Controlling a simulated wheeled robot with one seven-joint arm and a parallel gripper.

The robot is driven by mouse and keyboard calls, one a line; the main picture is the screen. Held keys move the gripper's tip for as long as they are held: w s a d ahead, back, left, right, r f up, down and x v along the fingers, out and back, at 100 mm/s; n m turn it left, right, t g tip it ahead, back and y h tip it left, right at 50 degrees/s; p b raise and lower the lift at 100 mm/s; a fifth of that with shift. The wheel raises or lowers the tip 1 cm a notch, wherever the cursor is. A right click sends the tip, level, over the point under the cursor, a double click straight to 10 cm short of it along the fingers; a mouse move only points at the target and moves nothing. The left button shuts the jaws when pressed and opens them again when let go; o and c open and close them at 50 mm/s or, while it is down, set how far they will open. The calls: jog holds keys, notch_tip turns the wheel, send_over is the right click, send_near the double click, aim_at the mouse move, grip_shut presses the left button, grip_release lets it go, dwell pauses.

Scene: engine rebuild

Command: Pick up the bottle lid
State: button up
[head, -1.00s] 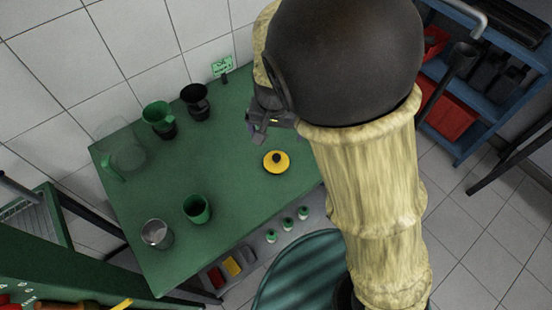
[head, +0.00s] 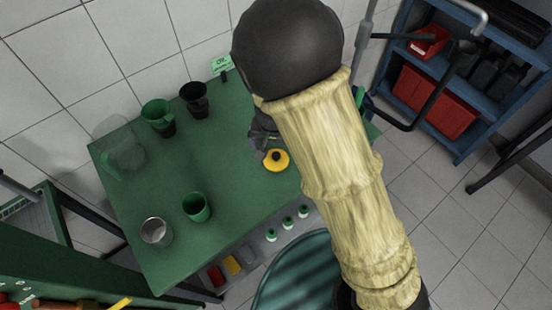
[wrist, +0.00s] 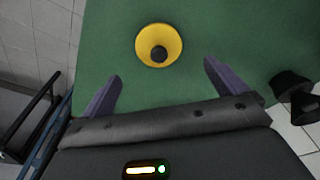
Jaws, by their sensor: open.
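The bottle lid looks like a yellow disc with a black knob (head: 276,161). It lies on the green table near its right side in the head view. In the wrist view the lid (wrist: 159,45) is ahead of my gripper (wrist: 162,82), roughly centred between the two purple fingers and beyond their tips. My gripper (head: 259,153) is open and empty, close beside the lid in the head view. My arm covers part of the table's right side.
The green table (head: 150,215) also holds a green jug (head: 158,118), a black jug (head: 195,99), a clear jug (head: 122,157), a green cup (head: 196,208) and a metal cup (head: 155,231). A small sign (head: 222,64) stands at the back. Table around the lid is clear.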

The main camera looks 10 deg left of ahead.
aim_at(277, 156)
jog(key=f, duration=0.3)
jog(key=shift+w, duration=0.35)
jog(key=shift+s+r, duration=0.1)
jog(key=shift+s, duration=0.15)
jog(key=f, duration=0.4)
jog(key=shift+w+d+f, duration=0.15)
jog(key=shift+w+f, duration=0.05)
jog(key=shift+f, duration=0.45)
jog(key=c, duration=1.1)
